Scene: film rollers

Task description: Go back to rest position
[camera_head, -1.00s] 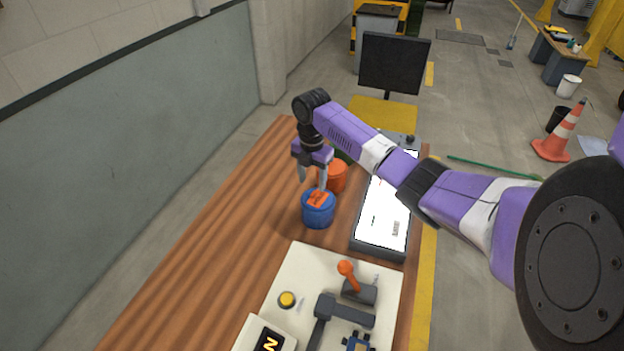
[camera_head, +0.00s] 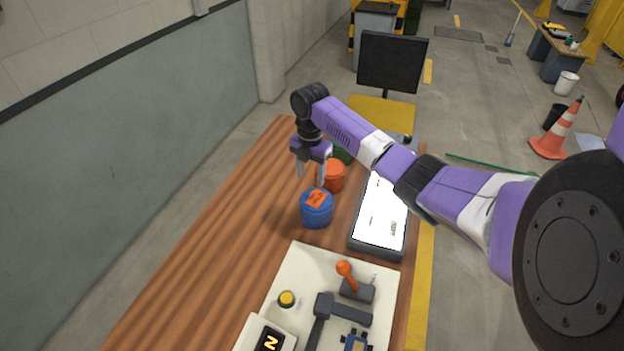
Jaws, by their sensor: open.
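My gripper (camera_head: 311,177) hangs over the wooden table with its fingers pointing down and apart. It is open, with nothing seen between the fingers. Its tips are just above and behind a blue container (camera_head: 316,214) that has an orange piece (camera_head: 316,198) on its top. The fingers look clear of the orange piece, though the gap is hard to judge. An orange container (camera_head: 334,174) stands behind, partly hidden by my gripper. A green container (camera_head: 342,156) shows behind that, mostly hidden by my arm.
A lit light panel (camera_head: 381,216) lies right of the containers, under my arm. A white board with an orange-knobbed lever (camera_head: 344,268), a yellow button (camera_head: 286,299) and a dark fixture stands in front. The wooden table (camera_head: 215,265) is bare at left. A monitor (camera_head: 392,62) stands behind.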

